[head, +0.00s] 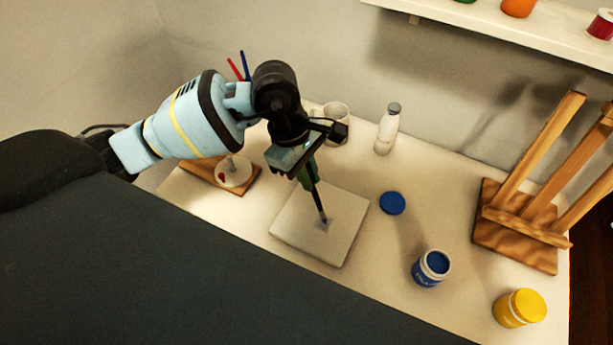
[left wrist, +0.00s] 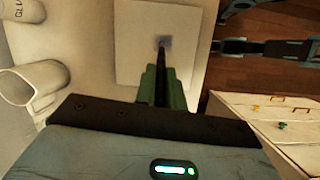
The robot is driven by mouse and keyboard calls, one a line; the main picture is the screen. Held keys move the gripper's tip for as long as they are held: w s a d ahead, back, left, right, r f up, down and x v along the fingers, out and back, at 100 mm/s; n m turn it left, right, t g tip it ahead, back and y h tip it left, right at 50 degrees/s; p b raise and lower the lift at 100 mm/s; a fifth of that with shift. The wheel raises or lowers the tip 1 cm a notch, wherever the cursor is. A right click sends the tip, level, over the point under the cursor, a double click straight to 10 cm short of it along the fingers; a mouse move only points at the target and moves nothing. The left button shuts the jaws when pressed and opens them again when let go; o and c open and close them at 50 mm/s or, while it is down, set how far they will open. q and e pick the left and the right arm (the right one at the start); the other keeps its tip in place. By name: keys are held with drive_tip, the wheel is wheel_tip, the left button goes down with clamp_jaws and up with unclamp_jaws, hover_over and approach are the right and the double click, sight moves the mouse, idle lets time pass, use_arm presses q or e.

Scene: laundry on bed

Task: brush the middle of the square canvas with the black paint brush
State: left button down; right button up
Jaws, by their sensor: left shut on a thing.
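The square canvas (head: 300,231) lies flat on the table in the head view and also shows in the left wrist view (left wrist: 136,34). My left gripper (head: 309,180) is above the canvas, shut on the black paint brush (head: 320,205), which points down. The brush also shows in the left wrist view (left wrist: 162,68). Its tip is at the middle of the canvas, where a small grey-blue patch shows. Whether the tip touches the surface is hard to tell.
An open blue paint jar (head: 428,270), its blue lid (head: 392,203) and a yellow jar (head: 519,308) stand right of the canvas. A wooden easel (head: 530,225) is at the right. A white bottle (head: 387,131) and a mug (head: 337,112) stand behind. A wooden board (head: 204,172) is at the left.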

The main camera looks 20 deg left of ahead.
use_arm(q)
drive_tip(key=shift+a, duration=0.1)
drive_tip(key=shift+s+a, duration=0.1)
drive_tip(key=shift+s, duration=0.65)
use_arm(e)
drive_tip(key=shift+w+r, duration=0.3)
use_arm(q)
drive_tip(key=shift+w, duration=0.8)
use_arm(e)
drive_tip(key=shift+s+a+f, duration=0.1)
drive_tip(key=shift+s+f, duration=0.25)
drive_tip(key=shift+f, duration=0.05)
use_arm(q)
drive_tip(key=shift+w, duration=0.1)
drive_tip(key=shift+w+r, duration=0.1)
drive_tip(key=shift+w, duration=0.55)
use_arm(e)
drive_tip(key=shift+s+f, duration=0.15)
drive_tip(key=shift+f, duration=0.1)
use_arm(q)
drive_tip(key=shift+w+b, duration=0.1)
drive_tip(key=shift+b, duration=0.2)
use_arm(e)
drive_tip(key=shift+f, duration=0.1)
